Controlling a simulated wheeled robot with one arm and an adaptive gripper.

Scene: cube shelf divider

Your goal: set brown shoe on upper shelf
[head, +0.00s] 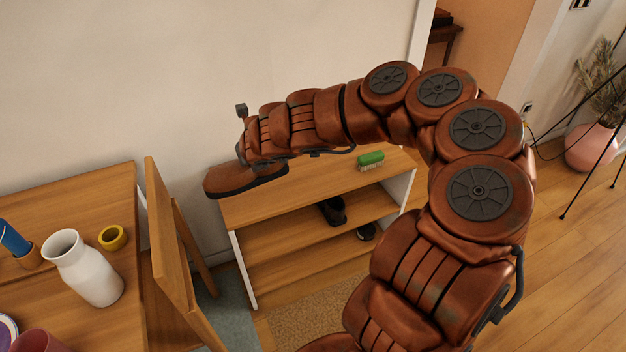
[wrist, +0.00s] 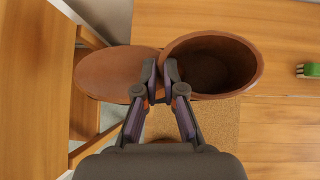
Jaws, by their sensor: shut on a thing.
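The brown shoe (head: 243,180) is in my gripper, out past the left end of the shelf unit's top and roughly level with it in the head view. In the wrist view the brown shoe (wrist: 215,65) shows its round opening at right and its toe at left. My gripper (wrist: 160,75) is shut on the shoe near the edge of the opening. The wooden shelf unit (head: 280,205) has a bare top at the left and lower boards. A dark shoe (head: 333,210) stands on the upper inner board. Another dark shoe (head: 366,232) sits lower at the right.
A green brush (head: 370,160) lies on the unit's top, toward the right. A tilted wooden panel (head: 165,240) stands left of the unit. A table at left holds a white vase (head: 88,270) and a yellow cup (head: 112,238). A rug (head: 320,312) lies in front.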

